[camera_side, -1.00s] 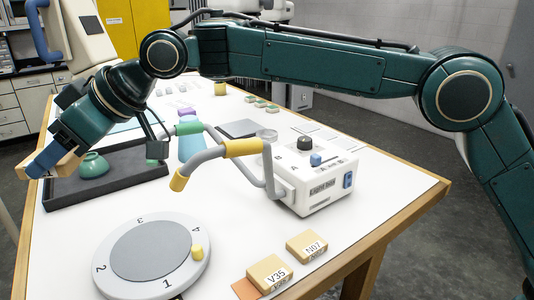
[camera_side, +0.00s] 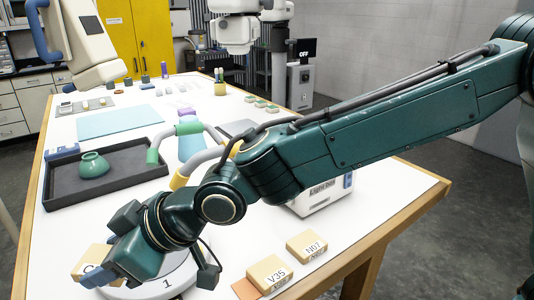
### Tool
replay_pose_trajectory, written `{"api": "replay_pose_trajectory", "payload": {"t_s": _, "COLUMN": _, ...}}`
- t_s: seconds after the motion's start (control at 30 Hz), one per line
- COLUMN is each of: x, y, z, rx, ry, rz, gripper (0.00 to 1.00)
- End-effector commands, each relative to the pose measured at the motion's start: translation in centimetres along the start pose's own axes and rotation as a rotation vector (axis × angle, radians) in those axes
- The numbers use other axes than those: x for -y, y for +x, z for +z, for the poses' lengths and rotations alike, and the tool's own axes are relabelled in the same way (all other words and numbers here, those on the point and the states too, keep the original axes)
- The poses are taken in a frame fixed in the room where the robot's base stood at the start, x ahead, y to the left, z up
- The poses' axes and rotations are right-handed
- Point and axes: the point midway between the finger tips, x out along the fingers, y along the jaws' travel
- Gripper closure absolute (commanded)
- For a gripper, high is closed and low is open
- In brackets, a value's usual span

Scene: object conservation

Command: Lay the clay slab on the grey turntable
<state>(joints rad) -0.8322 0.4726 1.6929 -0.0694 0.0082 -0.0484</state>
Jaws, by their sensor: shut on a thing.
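My gripper (camera_side: 90,275), with blue fingers, is shut on a tan slab (camera_side: 91,256). The slab is tilted and has a dark mark on its face, partly covered by the fingers. The grey turntable (camera_side: 178,286) is at the front left. The slab appears over the turntable's left side. I cannot tell whether they touch.
A white light box (camera_side: 320,199) is partly behind my arm. Labelled tan blocks V35 (camera_side: 269,272) and N07 (camera_side: 307,245) stand at the front edge. A light blue mat (camera_side: 115,120) lies farther back.

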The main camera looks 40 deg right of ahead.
Motion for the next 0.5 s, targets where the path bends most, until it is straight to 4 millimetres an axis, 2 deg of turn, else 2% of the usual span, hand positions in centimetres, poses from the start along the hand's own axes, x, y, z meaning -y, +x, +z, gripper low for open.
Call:
{"api": "replay_pose_trajectory", "payload": {"t_s": 0.3, "x": 1.3, "y": -1.6, "z": 6.3, "rx": 0.003, "ry": 0.037, "rz": 0.054, "gripper": 0.77}}
{"api": "replay_pose_trajectory", "payload": {"t_s": 0.5, "x": 1.5, "y": -2.8, "z": 9.6, "rx": 0.001, "ry": 0.057, "rz": 0.084, "gripper": 0.77}}
